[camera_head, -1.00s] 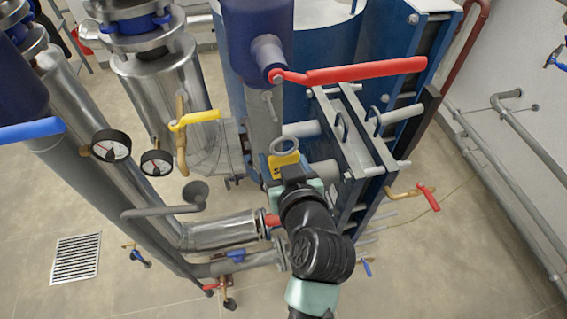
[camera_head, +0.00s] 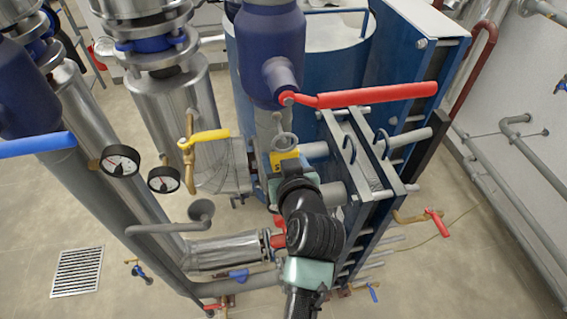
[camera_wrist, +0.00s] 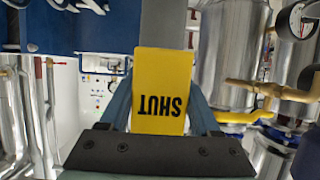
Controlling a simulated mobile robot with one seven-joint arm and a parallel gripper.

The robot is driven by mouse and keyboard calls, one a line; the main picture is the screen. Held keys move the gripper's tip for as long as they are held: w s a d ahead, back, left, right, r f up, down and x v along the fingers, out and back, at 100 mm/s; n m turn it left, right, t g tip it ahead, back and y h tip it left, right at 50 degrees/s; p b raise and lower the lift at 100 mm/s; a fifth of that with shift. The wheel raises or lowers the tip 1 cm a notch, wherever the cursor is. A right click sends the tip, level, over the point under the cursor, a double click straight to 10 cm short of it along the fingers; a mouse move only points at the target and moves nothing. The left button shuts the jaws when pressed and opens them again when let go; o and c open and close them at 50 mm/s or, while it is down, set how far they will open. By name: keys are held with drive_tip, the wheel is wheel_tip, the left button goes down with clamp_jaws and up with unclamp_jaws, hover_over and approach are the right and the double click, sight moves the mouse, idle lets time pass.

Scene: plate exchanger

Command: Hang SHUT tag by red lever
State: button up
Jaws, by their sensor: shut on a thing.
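A yellow SHUT tag (camera_wrist: 160,92) is held in my gripper (camera_wrist: 160,128), its lettering upside down in the wrist view. In the head view the tag (camera_head: 284,160) has a grey ring (camera_head: 284,142) above it. The long red lever (camera_head: 365,96) sits on the dark blue valve body (camera_head: 270,55), above and to the right of the tag. A small grey part hangs below the lever's pivot, just above the ring. The ring overlaps the grey pipe in the picture; I cannot tell whether it touches anything. My gripper is shut on the tag's lower part.
The blue plate exchanger (camera_head: 365,165) with grey bars stands close right of my arm. A yellow lever (camera_head: 209,136) and two gauges (camera_head: 120,160) are to the left. A blue lever (camera_head: 38,144) is at far left. Open floor lies at lower left.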

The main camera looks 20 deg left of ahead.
drive_tip(key=shift+b+x, duration=0.75)
drive_tip(key=shift+x, duration=0.5)
drive_tip(key=shift+f, duration=0.15)
drive_tip(key=o, duration=1.4)
drive_tip(key=shift+s, duration=0.1)
drive_tip(key=b+v, duration=0.3)
drive_tip(key=v, duration=1)
drive_tip(key=shift+b, duration=0.3)
